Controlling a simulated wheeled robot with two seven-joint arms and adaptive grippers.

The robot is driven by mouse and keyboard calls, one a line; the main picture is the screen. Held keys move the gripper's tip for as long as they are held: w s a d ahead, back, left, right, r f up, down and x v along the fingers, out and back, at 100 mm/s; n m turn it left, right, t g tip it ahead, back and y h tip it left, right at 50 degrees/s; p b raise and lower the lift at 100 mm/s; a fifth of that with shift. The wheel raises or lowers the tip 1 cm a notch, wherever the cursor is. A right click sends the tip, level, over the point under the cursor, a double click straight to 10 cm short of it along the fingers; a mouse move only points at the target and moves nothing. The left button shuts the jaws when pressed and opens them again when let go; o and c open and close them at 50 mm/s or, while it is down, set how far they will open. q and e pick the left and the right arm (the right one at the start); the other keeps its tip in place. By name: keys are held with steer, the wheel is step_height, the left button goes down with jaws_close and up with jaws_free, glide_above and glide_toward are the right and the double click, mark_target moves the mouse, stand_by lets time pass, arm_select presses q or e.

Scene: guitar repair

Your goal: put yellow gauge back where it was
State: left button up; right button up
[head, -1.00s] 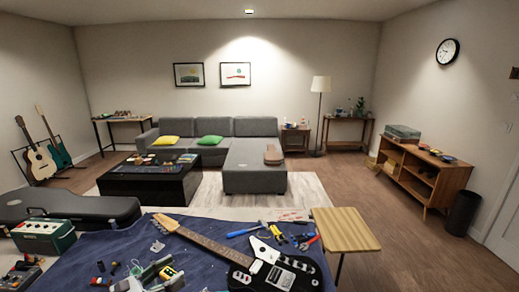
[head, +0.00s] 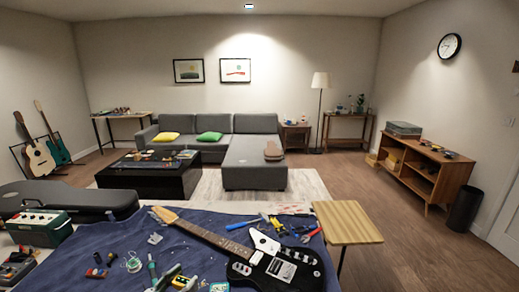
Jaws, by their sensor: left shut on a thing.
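The yellow gauge (head: 180,281) is a small yellow piece at the bottom edge of the head view, over the blue cloth. My left gripper (head: 170,277) is shut on it, low over the near part of the cloth and left of the guitar body. The gripper is small and partly cut off by the frame, so the exact grip is hard to see. I cannot tell whether the gauge touches the cloth. My right gripper is not in view.
A black electric guitar (head: 278,265) lies across the blue cloth (head: 100,245). Pliers and screwdrivers lie beyond its body. Several small parts and a wire coil (head: 133,265) lie left of my gripper. A green amplifier (head: 40,228) and a black case (head: 70,200) stand at the left. A wooden stool (head: 346,222) is at the right.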

arm_select(q)
steer(key=d+f+n+y+b, duration=0.1)
steer(key=d+f+y+b, duration=0.1)
steer(key=d+f+b, duration=0.1)
steer(key=w+d+f+n+t+y+b, duration=0.1)
steer(key=d+f+y+b, duration=0.1)
steer(key=d+f+b, duration=0.1)
steer(key=d+f+n+t+y+b, duration=0.1)
steer(key=d+f+n+b, duration=0.1)
steer(key=f, duration=0.4)
steer(key=shift+w+d+f+y+b, duration=0.1)
steer(key=shift+w+d+y+b, duration=0.1)
steer(key=shift+d+b, duration=0.3)
steer(key=shift+w+d+y+b, duration=0.1)
steer(key=shift+d+y+b, duration=0.15)
steer(key=shift+b, duration=0.4)
steer(key=s+d+n+y+b, duration=0.1)
steer(key=d+n+y+b, duration=0.1)
steer(key=d+b, duration=0.3)
steer(key=shift+d+f+t+y+b, duration=0.3)
steer(key=shift+d+f+y, duration=0.05)
steer(key=shift+d+y, duration=0.3)
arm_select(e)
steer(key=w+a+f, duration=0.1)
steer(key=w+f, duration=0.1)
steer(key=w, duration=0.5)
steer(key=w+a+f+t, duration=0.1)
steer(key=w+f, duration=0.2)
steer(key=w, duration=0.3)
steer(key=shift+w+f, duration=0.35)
